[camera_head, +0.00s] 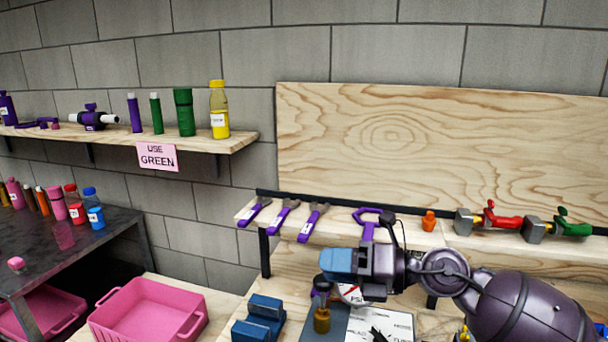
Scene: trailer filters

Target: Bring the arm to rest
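My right arm comes in from the right, over the workbench (268,272). Its gripper (338,264) points left, with blue fingertips seen from the side, so the gap between them is hidden. I cannot make out anything held in it. My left gripper is not in view.
A blue block-like holder (258,318) sits left of the mat. A narrow ledge (345,237) behind my arm holds purple-handled tools (283,216) and red (500,219) and green (570,227) valves. A wall shelf (205,145) holds bottles. A pink crate (150,312) stands lower left.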

